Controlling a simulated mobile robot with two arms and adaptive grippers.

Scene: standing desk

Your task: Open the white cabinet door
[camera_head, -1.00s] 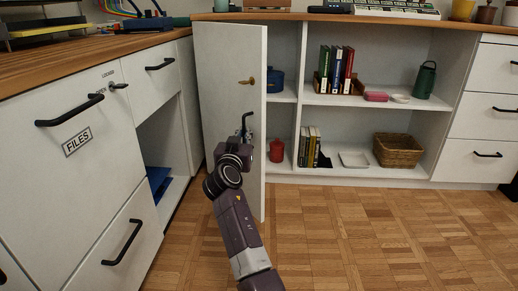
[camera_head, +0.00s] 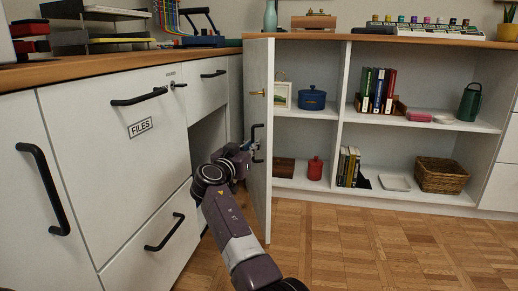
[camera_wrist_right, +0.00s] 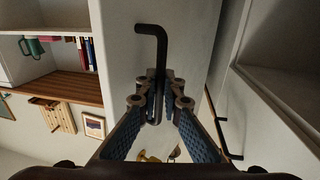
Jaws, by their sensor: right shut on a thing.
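The white cabinet door (camera_head: 258,190) stands wide open and shows as a narrow panel at the left end of the shelf unit. Its black bar handle (camera_head: 257,133) is on the face toward the left; a brass key or knob (camera_head: 257,92) is above it. My right gripper (camera_head: 247,153) is at the handle. In the right wrist view my right gripper (camera_wrist_right: 158,100) is shut around the lower part of the black handle (camera_wrist_right: 152,35), with a finger on each side. My left gripper is out of view.
White drawers with black handles, one labelled FILES (camera_head: 140,127), stand close on the left. The open shelves hold a blue pot (camera_head: 312,99), a red jar (camera_head: 315,169), books (camera_head: 377,88) and a basket (camera_head: 441,176). The wooden floor (camera_head: 380,245) on the right is clear.

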